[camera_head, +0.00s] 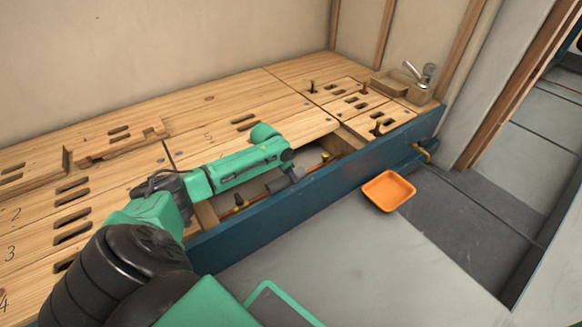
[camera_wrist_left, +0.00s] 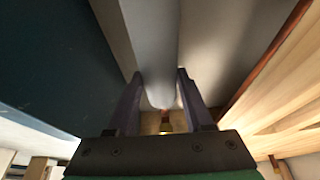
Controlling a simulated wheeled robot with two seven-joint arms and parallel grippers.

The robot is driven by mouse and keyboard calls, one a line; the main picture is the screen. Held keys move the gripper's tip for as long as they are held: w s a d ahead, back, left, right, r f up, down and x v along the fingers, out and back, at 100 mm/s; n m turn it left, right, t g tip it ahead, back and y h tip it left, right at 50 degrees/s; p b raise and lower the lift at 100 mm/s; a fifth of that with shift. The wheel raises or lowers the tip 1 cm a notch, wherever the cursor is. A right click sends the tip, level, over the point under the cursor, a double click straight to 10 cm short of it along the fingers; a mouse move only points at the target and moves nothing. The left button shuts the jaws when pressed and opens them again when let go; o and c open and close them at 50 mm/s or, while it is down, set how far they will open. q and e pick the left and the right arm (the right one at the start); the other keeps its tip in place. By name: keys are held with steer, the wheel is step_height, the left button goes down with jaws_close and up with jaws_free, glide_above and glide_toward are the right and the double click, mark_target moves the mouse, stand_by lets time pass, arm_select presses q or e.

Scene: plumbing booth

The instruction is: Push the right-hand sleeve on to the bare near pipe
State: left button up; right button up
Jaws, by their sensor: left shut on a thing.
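My left gripper (camera_head: 279,186) is low in the open trough along the bench front. Its wrist hides most of what it holds in the head view. In the left wrist view, the two dark fingers (camera_wrist_left: 160,100) are closed about a pale grey round-ended part (camera_wrist_left: 155,55). I cannot tell whether it is the sleeve or a pipe. A small brass-coloured piece (camera_wrist_left: 166,127) shows just past its end. In the head view, a thin reddish pipe (camera_head: 314,167) with an orange end runs in the trough right of the gripper. My right gripper is out of view.
A blue front rail (camera_head: 330,186) bounds the trough on the near side. The slotted wooden bench top (camera_head: 225,142) lies behind it.

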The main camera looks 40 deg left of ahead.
arm_select(q)
steer(key=shift+f, duration=0.55)
steer(key=shift+r+p, duration=0.1)
steer(key=shift+p, duration=0.35)
steer(key=shift+f, duration=0.3)
steer(key=o, duration=0.9)
steer(key=shift+o, duration=0.2)
